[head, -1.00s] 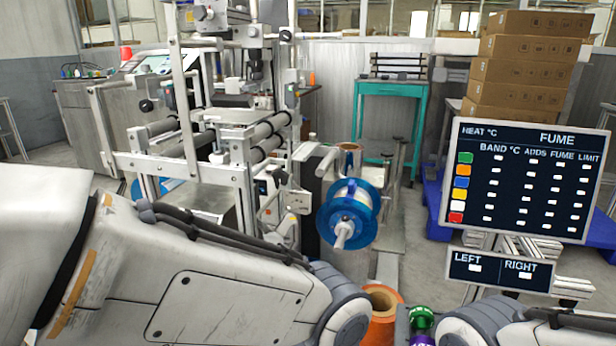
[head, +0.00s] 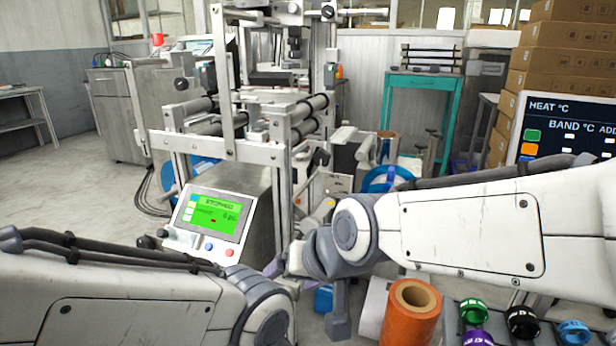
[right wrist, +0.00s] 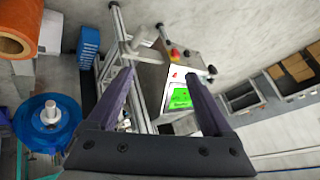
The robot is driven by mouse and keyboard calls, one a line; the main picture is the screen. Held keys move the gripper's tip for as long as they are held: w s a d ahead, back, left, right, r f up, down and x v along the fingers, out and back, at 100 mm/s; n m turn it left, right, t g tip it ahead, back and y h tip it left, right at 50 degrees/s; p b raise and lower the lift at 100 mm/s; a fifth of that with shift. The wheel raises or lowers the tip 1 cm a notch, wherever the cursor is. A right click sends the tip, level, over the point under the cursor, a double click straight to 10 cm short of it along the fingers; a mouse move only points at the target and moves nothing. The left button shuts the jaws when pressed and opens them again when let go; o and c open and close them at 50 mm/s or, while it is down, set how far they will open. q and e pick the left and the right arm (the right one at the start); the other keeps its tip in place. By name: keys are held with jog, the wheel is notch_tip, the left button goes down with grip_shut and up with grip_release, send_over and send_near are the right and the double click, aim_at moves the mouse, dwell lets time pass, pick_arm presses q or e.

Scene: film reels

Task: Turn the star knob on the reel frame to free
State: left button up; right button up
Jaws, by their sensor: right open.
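The reel frame (head: 225,148) is a grey metal frame with rollers, left of centre in the head view. A dark knob (head: 320,157) shows on its right side; I cannot tell whether it is the star knob or how it is set. My right gripper (head: 283,272) is in front of the frame's lower right, partly hidden by my own wrist. In the right wrist view my right gripper (right wrist: 158,75) is open, with nothing seen between its purple fingers. My left arm shows at the lower left, but its gripper is out of view.
A control box with a green screen (head: 212,217) stands left of the right gripper. A blue reel (head: 388,178) is partly hidden behind my right arm. An orange roll (head: 411,312) and several coloured rings (head: 474,311) are at the lower right. The floor at left is clear.

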jog(key=w+a+r+m+t+y+b, duration=0.2)
jog(key=w+a+r+m+t, duration=0.25)
jog(key=w+a+m, duration=0.35)
jog(key=m+t+h+b, duration=0.65)
jog(key=m+h, duration=0.65)
jog(key=m, duration=2.2)
send_near(321, 159)
jog(key=x, duration=0.8)
jog(key=shift+f+b, duration=0.1)
jog(key=shift+b, duration=0.3)
jog(key=shift+w+d, duration=0.15)
jog(key=shift+w, duration=0.45)
grip_shut()
